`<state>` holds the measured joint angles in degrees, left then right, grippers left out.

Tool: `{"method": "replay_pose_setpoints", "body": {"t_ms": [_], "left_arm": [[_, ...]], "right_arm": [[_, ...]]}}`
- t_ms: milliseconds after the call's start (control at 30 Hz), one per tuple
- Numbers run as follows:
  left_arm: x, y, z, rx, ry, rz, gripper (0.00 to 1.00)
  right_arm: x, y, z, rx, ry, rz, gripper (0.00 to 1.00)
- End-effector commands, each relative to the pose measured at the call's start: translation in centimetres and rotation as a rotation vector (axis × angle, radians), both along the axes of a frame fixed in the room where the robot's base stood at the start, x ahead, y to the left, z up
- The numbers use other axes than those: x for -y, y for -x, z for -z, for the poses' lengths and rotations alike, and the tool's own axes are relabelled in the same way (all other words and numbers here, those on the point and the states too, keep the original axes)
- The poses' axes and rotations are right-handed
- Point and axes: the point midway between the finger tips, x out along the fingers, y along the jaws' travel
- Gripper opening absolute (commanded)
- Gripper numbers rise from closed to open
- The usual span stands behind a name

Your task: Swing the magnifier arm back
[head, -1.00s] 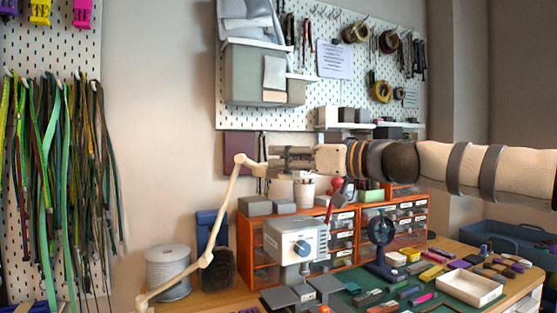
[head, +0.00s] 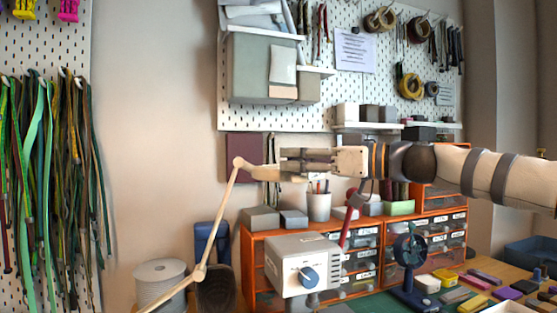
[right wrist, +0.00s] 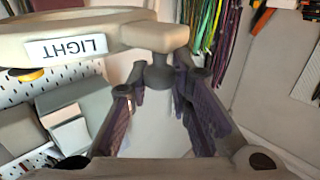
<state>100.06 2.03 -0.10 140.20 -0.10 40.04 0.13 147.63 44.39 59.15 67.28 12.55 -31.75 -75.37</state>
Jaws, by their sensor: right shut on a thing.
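The magnifier arm is a beige jointed arm (head: 219,213) rising from the lower left to an elbow at the middle left of the head view. From the elbow a short beige link (head: 266,173) runs right to my right gripper (head: 284,160). In the right wrist view, a beige link with a white "LIGHT" label (right wrist: 67,46) crosses the top left. A grey knob (right wrist: 160,73) hangs below its end, between the fingers of my right gripper (right wrist: 156,86), which is shut on it. My left gripper is not in view.
Below stand a grey box with a blue dial (head: 290,265), an orange drawer cabinet (head: 372,233), a small dark fan (head: 410,250) and a white spool (head: 160,281). Cords (head: 45,180) hang at the left. A pegboard (head: 300,118) is behind. Bare wall lies left of the elbow.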

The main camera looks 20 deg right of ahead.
Motion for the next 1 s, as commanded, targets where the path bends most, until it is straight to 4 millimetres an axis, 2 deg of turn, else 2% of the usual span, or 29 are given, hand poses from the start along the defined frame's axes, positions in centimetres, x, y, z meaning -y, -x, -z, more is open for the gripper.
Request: {"method": "replay_pose_setpoints", "body": {"t_ms": [267,300,367,633,733,1000], "left_arm": [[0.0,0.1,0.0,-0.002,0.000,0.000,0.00],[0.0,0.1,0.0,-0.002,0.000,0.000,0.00],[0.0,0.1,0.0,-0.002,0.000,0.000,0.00],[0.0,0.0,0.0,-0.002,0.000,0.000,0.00],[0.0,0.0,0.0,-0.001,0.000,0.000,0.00],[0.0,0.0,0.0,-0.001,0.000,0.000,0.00]], "right_arm": [[0.0,0.0,0.3,-0.003,0.004,-0.003,0.00],[0.0,0.0,0.3,-0.003,0.004,-0.003,0.24],[0.0,0.0,0.3,-0.003,0.004,-0.003,0.38],[0.0,0.0,0.2,-0.003,0.003,-0.002,0.39],[0.6,0.4,0.2,-0.001,0.001,-0.001,0.39],[5.7,5.1,0.1,0.001,0.000,-0.001,0.39]]}}
